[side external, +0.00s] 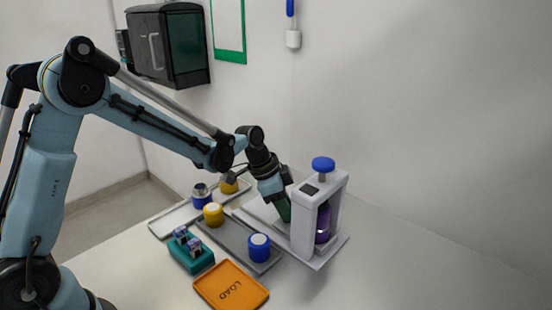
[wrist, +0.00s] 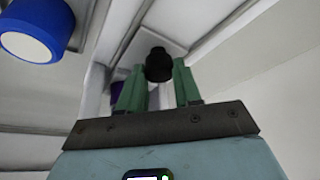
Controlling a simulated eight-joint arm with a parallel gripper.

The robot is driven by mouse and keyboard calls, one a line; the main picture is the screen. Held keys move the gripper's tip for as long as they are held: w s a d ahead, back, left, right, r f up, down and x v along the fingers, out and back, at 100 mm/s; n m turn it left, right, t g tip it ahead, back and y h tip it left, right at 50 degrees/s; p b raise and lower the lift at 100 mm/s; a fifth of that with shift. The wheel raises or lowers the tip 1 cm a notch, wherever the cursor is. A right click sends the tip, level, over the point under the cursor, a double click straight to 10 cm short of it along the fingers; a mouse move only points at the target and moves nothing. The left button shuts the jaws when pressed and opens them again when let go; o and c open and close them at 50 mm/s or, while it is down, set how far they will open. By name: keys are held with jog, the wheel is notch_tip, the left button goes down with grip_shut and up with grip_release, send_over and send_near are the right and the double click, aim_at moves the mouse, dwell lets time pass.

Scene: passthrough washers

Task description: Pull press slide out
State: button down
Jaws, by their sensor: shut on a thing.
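The white press (side external: 301,225) stands at the right of the bench, with a blue knob (side external: 323,164) on top and a purple part (side external: 323,222) inside its frame. My gripper (side external: 284,212) is low at the press's left side, its green fingers partly hidden by the frame. In the wrist view my gripper (wrist: 158,75) has its two green fingers on either side of a black knob (wrist: 158,62), which looks like the slide's handle. It is shut on this knob. The slide's pale plate (wrist: 150,38) shows beyond it. How far the slide is out cannot be told.
A grey tray (side external: 226,246) left of the press carries a yellow-sided jar (side external: 213,217) and a blue one (side external: 259,249). Behind is a paler tray (side external: 180,217). A teal holder (side external: 190,257) and the orange LOAD tray (side external: 232,290) lie in front. The bench's right front is clear.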

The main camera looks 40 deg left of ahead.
jog(key=a, duration=1.1)
jog(key=shift+a, duration=0.35)
jog(key=c, duration=1.1)
grip_release()
jog(key=o, duration=0.3)
jog(key=shift+r, duration=0.1)
jog(key=v, duration=1.2)
jog(key=shift+d, duration=0.1)
